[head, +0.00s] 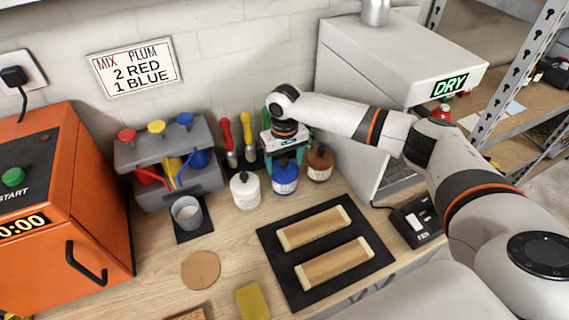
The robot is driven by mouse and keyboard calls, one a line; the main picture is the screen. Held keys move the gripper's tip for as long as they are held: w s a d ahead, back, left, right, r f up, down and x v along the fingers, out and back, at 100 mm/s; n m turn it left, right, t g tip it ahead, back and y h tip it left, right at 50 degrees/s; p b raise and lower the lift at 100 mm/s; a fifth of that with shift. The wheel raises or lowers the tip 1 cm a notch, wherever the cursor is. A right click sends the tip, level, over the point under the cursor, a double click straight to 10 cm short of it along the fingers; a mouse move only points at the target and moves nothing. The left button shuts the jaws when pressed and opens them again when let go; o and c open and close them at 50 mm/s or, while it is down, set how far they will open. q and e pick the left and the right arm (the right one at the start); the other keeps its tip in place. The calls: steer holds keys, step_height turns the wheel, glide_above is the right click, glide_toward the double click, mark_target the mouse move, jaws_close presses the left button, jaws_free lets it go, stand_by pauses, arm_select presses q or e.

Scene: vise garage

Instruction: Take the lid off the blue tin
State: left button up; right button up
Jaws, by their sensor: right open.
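The blue tin (285,183) stands upright on the wooden bench, between a white tin (245,192) and a brown tin (319,165). It has a pale label, and a dark knobbed lid shows at its top, partly hidden by my gripper. My right gripper (285,158) points down directly at the top of the blue tin, its teal fingers spread and open. I cannot tell whether the fingers touch the lid. My left gripper is not in view.
Red and yellow-handled tools (247,138) stand behind the tins. A grey dispenser (170,160) and a cup (187,212) are to the left. A black mat (290,275) with two wooden pieces lies in front. An orange machine (80,190) stands far left, a grey DRY cabinet (380,60) at right.

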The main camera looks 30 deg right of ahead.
steer(key=shift+f, duration=0.3)
steer(key=shift+s+r, duration=0.1)
steer(key=c, duration=1.1)
steer(key=shift+s, duration=0.1)
jaws_close()
